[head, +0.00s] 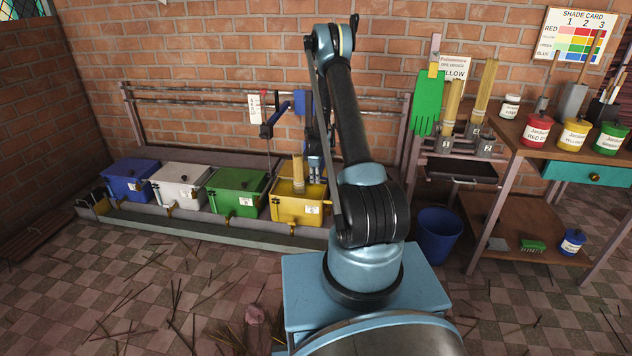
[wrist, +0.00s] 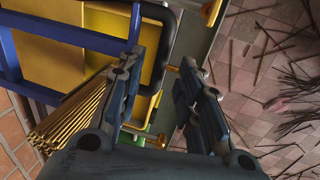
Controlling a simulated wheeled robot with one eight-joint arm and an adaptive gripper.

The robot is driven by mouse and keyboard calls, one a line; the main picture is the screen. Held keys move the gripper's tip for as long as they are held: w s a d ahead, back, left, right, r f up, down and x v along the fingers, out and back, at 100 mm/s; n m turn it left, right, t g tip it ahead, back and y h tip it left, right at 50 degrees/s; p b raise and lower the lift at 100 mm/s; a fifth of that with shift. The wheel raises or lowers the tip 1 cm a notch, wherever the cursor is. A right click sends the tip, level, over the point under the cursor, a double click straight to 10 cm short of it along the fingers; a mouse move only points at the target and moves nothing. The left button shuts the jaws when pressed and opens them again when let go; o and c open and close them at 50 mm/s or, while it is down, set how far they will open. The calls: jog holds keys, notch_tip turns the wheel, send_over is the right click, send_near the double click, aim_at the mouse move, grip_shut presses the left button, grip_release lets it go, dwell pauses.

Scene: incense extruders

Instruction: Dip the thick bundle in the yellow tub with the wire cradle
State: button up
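The yellow tub (head: 297,212) stands at the right end of the row of tubs. A tan stick bundle (head: 298,173) stands upright in it; its lower end is hidden by the tub. My gripper (head: 316,172) points down just right of the bundle, over the tub. In the wrist view the bundle (wrist: 72,116) lies outside my left finger, and my gripper (wrist: 158,78) is open with no bundle between its fingers. The yellow tub (wrist: 105,62) shows behind the left finger. I cannot make out the wire cradle clearly.
Green (head: 236,190), white (head: 180,184) and blue tubs (head: 130,180) stand to the left. More bundles (head: 452,106) stand in a rack at right. A blue bucket (head: 438,235) stands below. Loose sticks litter the floor.

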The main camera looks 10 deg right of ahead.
jog(key=shift+w+f, duration=0.15)
jog(key=shift+f, duration=0.85)
grip_shut()
jog(key=shift+r, duration=0.1)
notch_tip(320, 180, up, 15)
dwell(0.5)
jog(key=shift+w+d, duration=0.1)
grip_release()
